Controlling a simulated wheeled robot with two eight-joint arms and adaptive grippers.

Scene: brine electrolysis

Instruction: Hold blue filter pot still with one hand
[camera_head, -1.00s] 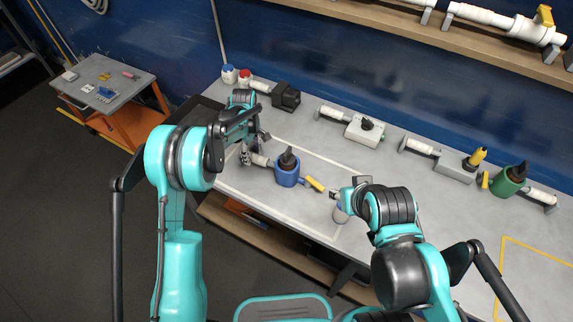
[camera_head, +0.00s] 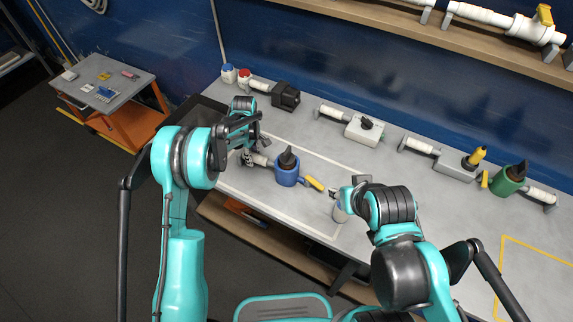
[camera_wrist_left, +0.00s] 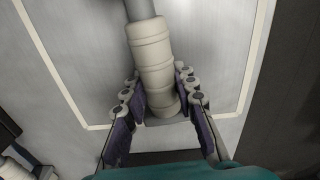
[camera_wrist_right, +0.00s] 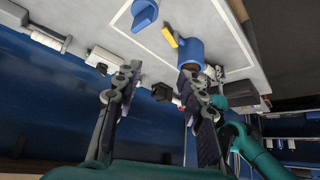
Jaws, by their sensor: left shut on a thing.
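The blue filter pot (camera_head: 287,172) stands upright on the grey bench, with a dark top piece and a yellow-tipped handle (camera_head: 314,184) to its right. A pale pipe stub (camera_head: 261,160) sticks out of its left side. My left gripper (camera_head: 252,156) is at that stub. In the left wrist view its fingers (camera_wrist_left: 158,95) are shut on the ribbed, cream pipe (camera_wrist_left: 152,55), one on each side. My right gripper (camera_head: 343,195) is to the right of the pot. In the right wrist view its fingers (camera_wrist_right: 158,85) are apart and empty, with the pot (camera_wrist_right: 190,52) beyond them.
Along the back are a black block (camera_head: 286,96), a grey box with a knob (camera_head: 364,130) and a green pot (camera_head: 508,181). A blue knob-like part (camera_wrist_right: 145,13) shows in the right wrist view.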

